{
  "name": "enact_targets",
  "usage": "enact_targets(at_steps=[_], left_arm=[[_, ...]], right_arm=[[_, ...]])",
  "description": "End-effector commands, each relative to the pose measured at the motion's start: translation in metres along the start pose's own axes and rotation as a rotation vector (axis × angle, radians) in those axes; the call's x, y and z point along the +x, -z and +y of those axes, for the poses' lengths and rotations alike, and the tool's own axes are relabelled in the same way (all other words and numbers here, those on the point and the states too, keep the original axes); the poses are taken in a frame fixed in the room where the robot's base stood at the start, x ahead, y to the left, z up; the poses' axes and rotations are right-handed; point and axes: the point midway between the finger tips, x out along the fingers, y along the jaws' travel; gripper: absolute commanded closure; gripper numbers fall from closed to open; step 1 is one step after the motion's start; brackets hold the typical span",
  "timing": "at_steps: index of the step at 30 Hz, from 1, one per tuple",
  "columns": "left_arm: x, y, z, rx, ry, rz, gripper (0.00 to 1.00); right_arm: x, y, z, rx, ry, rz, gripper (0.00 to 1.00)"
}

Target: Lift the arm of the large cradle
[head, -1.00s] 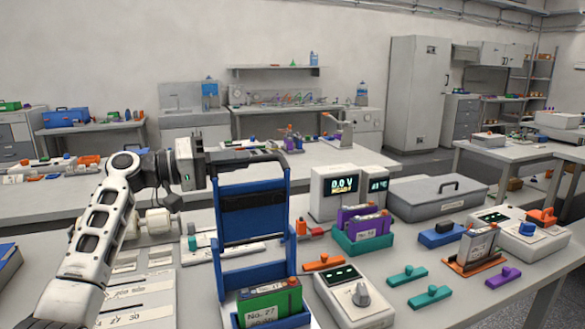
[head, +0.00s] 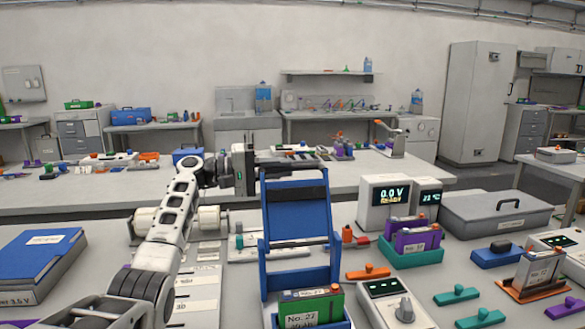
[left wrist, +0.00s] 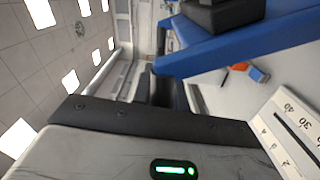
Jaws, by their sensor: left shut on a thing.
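The large cradle (head: 343,323) is blue and stands at the bottom centre of the head view, with a green numbered cell (head: 312,306) in it. Its arm (head: 300,216), a blue frame with a dark crosspiece, stands raised behind the cell. My left gripper (head: 292,161) is at the top end of this arm, its dark fingers shut on it; the exact contact is hard to see. In the left wrist view a blue bar of the arm (left wrist: 235,45) runs close by the gripper. My right gripper is not in view.
Right of the cradle are a grey knob box (head: 400,305), a teal holder (head: 410,256) with purple cells and a display unit (head: 385,205). A blue binder (head: 42,262) lies at left. A grey lidded case (head: 495,215) is at back right.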

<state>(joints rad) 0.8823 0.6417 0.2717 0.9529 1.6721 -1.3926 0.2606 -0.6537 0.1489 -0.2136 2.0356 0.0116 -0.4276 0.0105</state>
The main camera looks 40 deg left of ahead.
Motion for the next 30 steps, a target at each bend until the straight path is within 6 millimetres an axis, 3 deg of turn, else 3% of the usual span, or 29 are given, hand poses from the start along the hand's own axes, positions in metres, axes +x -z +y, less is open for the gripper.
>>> enact_targets(at_steps=[9, 10, 12, 23, 30], left_arm=[[0.001, -0.002, -0.008, -0.009, 0.013, -0.008, 1.00], [0.001, -0.002, -0.008, -0.009, 0.013, -0.008, 0.83], [0.001, -0.002, -0.008, -0.008, 0.013, -0.008, 0.64], [-0.003, -0.001, -0.004, -0.003, 0.006, -0.003, 0.64], [-0.043, 0.000, -0.007, -0.001, 0.009, 0.000, 0.64]], right_arm=[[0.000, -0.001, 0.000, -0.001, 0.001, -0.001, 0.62], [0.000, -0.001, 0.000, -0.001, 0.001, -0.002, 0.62], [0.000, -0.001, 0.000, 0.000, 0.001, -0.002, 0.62], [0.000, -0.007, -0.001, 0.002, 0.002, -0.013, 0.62], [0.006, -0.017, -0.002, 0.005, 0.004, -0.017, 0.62]])
